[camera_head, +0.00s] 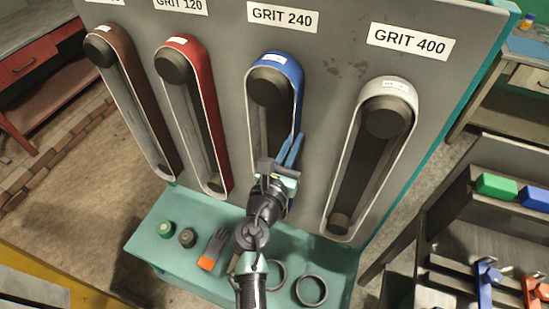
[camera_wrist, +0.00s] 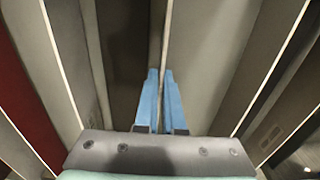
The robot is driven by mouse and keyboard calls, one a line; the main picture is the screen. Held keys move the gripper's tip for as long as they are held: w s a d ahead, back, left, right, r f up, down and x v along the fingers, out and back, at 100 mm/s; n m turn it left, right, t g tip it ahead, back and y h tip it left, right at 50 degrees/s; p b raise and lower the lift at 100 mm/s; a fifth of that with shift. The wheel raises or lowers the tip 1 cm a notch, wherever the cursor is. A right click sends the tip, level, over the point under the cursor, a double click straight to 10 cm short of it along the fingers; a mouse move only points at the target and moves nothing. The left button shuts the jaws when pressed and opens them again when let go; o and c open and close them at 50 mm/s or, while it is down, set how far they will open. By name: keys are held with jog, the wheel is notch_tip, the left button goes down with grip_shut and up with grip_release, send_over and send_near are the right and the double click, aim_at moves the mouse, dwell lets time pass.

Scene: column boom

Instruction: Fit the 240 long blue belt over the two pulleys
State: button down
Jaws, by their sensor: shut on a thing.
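The blue belt (camera_head: 277,62) loops over the dark upper pulley (camera_head: 268,88) under the GRIT 240 label. Its right side runs down to my gripper (camera_head: 292,143). My gripper's blue fingers are closed together on the belt's right strand. In the wrist view the thin belt edge (camera_wrist: 156,45) runs up from between the fingertips (camera_wrist: 160,74). The lower end of the belt and the lower pulley are hidden behind my gripper and arm, so I cannot tell whether the belt goes around that pulley.
Brown (camera_head: 108,45), red (camera_head: 183,52) and pale (camera_head: 392,88) belts hang on neighbouring pulley pairs. Below, a teal shelf (camera_head: 165,228) holds a glove (camera_head: 213,250), small round pieces and rings (camera_head: 311,290). A rack with coloured blocks (camera_head: 497,186) stands at right.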

jog(key=shift+r+p, duration=0.4)
jog(key=shift+p, duration=0.05)
dwell(0.3)
jog(key=shift+s, duration=0.1)
jog(key=p+v, duration=0.1)
jog(key=v, duration=0.8)
jog(key=shift+s+a, duration=0.15)
jog(key=shift+s, duration=0.2)
dwell(1.6)
dwell(0.5)
